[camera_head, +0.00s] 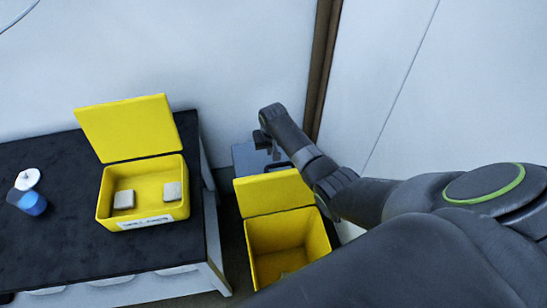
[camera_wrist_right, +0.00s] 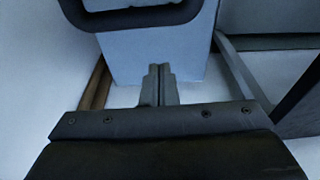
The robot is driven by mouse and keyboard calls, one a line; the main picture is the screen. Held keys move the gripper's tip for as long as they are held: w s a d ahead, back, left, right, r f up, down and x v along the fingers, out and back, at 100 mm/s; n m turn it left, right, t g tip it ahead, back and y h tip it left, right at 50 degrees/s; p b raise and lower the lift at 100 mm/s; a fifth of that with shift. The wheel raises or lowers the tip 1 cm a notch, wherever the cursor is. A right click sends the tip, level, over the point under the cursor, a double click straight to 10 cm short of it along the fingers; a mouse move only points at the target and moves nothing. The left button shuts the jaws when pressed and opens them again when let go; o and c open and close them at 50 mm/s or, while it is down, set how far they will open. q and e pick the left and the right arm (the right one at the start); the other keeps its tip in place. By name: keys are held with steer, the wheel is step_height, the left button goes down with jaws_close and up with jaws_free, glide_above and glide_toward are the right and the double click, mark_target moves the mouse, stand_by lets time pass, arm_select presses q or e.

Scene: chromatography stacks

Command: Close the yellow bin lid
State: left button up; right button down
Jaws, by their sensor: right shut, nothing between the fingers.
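One yellow bin (camera_head: 110,222) stands on the black-topped bench, its lid (camera_head: 128,127) raised at the back; two pale blocks lie inside. A second yellow bin (camera_head: 258,250) stands lower, right of the bench, its lid (camera_head: 272,193) also raised. My right arm partly covers the second bin's right side. My right gripper (camera_head: 268,143) is beyond that second lid, apart from it. In the right wrist view, its fingers (camera_wrist_right: 159,78) are together and empty. No yellow bin shows in that view. My left gripper is not in view.
The bench's black top (camera_head: 55,250) holds a blue container (camera_head: 30,202) and a white disc-like item (camera_head: 28,179) at left. A grey-blue box (camera_head: 243,157) stands behind the second bin. A dark handle (camera_wrist_right: 145,16) shows ahead of my right fingers. Walls close off the back and right.

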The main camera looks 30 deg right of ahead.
steer(key=s+p, duration=0.2)
steer(key=s+a+p, duration=0.1)
steer(key=s, duration=0.1)
steer(key=shift+r, duration=0.25)
